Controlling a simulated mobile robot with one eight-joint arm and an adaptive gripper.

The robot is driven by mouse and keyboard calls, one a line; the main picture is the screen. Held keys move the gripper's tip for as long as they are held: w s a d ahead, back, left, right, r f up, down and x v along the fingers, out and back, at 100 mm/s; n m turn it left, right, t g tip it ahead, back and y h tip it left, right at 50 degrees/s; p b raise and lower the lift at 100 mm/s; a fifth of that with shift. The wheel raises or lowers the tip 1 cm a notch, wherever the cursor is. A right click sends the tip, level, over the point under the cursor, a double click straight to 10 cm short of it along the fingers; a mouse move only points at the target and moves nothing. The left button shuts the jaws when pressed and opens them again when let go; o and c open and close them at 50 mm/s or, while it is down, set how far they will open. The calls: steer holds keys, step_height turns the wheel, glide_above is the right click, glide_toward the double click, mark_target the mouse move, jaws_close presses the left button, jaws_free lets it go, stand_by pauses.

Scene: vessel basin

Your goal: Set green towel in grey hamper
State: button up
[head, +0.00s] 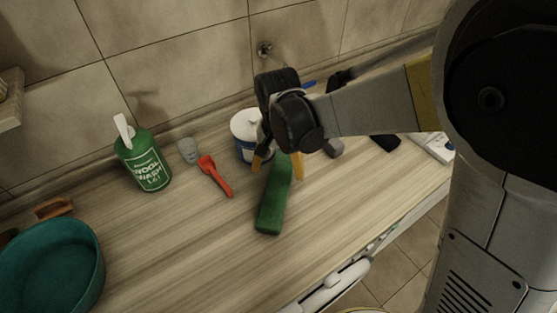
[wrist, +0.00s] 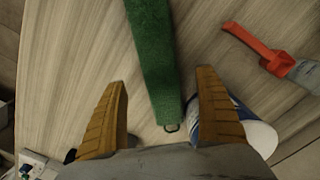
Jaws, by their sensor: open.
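The green towel (head: 272,205) lies as a long folded strip on the wooden counter in the head view. It also shows in the wrist view (wrist: 155,60), with a small dark loop at its near end. My gripper (head: 279,172) is open above the towel's far end. In the wrist view its two orange fingers (wrist: 166,105) stand on either side of the towel's line, with nothing held between them. I cannot tell the exact height above the towel. I do not see a grey hamper in either view.
A blue-and-white tub (head: 246,128) stands close beside my gripper. The tiled wall (head: 170,60) is behind.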

mark_target(278, 183)
step_height(278, 183, down, 7)
steer(key=shift+r+b, duration=0.2)
steer(key=shift+b, duration=0.95)
steer(key=shift+s+r, duration=0.1)
steer(key=shift+r, duration=0.05)
steer(key=c, duration=1.4)
